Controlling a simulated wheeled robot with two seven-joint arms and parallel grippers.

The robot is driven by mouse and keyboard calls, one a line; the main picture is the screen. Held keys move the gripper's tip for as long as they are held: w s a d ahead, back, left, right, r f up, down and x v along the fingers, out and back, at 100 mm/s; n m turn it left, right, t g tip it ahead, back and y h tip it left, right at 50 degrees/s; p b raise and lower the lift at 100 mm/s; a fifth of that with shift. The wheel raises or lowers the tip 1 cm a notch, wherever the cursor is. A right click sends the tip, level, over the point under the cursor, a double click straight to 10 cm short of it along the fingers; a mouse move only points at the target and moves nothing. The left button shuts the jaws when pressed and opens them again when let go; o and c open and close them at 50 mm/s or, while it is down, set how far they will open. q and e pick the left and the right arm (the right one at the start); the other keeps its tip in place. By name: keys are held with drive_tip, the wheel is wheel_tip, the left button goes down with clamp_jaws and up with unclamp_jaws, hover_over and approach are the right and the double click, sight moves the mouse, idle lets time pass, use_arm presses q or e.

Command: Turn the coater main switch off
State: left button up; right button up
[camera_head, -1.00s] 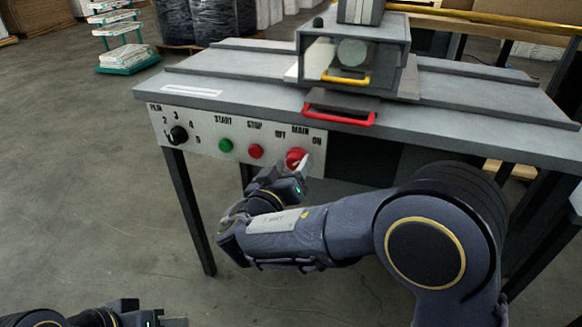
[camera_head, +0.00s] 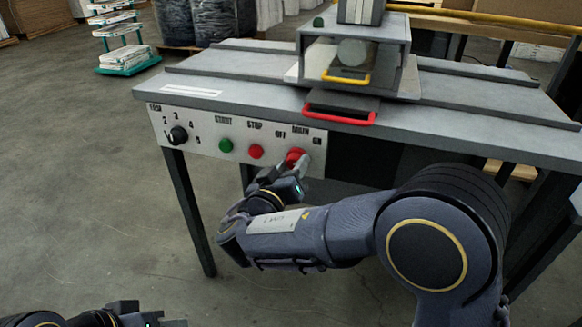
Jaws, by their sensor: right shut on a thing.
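The coater (camera_head: 440,115) is a grey bench with a pale control panel (camera_head: 200,138) on its front edge. The red main switch (camera_head: 295,156) sits at the panel's right, below the word MAIN, between the OFF and ON labels. My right gripper (camera_head: 291,168) is at the switch and shut on it, its fingers hiding the lower part of the knob. The exact angle of the knob is hard to tell. My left gripper (camera_head: 150,318) is at the bottom left edge, partly cut off, far from the panel; its fingers are not clear.
A green START button (camera_head: 225,146), a red STOP button (camera_head: 256,151) and a black film dial (camera_head: 178,135) are left of the switch. A red handle (camera_head: 340,119) juts out above it.

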drive_tip(key=n+b, duration=0.2)
drive_tip(key=n, duration=0.1)
drive_tip(key=shift+d+f, duration=0.1)
drive_tip(key=shift+n, duration=1.1)
drive_tip(key=n, duration=0.3)
drive_tip(key=shift+t+b, duration=0.35)
drive_tip(key=shift+t, duration=0.05)
drive_tip(key=n, duration=0.3)
drive_tip(key=n+p, duration=0.1)
drive_tip(key=shift+r+n, duration=0.25)
drive_tip(key=shift+n, duration=0.15)
drive_tip(key=n+y+p, duration=0.1)
drive_tip(key=n+p, duration=0.1)
drive_tip(key=n, duration=0.2)
drive_tip(key=shift+n, duration=0.7)
drive_tip(key=o, duration=0.7)
drive_tip(key=shift+o, duration=0.6)
drive_tip(key=shift+f, duration=0.15)
